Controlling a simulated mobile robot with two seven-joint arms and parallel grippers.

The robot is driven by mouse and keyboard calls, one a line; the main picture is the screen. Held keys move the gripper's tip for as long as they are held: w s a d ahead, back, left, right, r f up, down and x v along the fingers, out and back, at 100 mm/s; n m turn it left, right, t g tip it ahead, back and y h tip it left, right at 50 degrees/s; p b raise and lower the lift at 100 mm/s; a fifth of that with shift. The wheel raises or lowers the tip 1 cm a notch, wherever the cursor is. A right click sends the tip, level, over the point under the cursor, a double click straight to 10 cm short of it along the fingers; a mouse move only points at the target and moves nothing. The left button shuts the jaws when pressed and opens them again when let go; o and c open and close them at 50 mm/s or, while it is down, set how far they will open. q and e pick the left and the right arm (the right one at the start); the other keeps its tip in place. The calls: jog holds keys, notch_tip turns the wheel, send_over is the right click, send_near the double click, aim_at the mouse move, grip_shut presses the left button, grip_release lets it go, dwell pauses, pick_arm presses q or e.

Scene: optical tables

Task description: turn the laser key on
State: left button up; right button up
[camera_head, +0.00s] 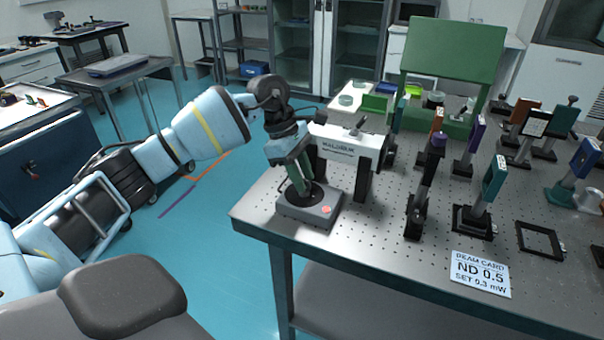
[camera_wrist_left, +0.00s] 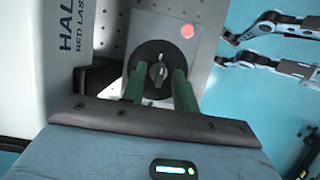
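The laser key (camera_wrist_left: 157,72) is a small silver-grey key standing in a round black dial (camera_wrist_left: 150,60) on a grey control box. The box (camera_head: 296,212) sits at the near left corner of the optical table, with a red button (camera_head: 326,210) on top. My left gripper (camera_wrist_left: 158,90) has green fingers pointing down at the dial. They stand apart on either side of the key, with gaps visible; contact is not seen. In the head view my left gripper (camera_head: 300,178) is over the box and hides the key. My right gripper is not seen.
The white laser housing (camera_head: 345,141) stands close beside the box on dark posts; it also shows in the wrist view (camera_wrist_left: 60,50). Open floor lies left.

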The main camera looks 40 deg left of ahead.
pick_arm(q)
jog(key=shift+r, duration=0.1)
jog(key=v, duration=0.7)
jog(key=shift+a+r, duration=0.2)
jog(key=shift+r, duration=0.05)
jog(key=shift+s+f, duration=0.1)
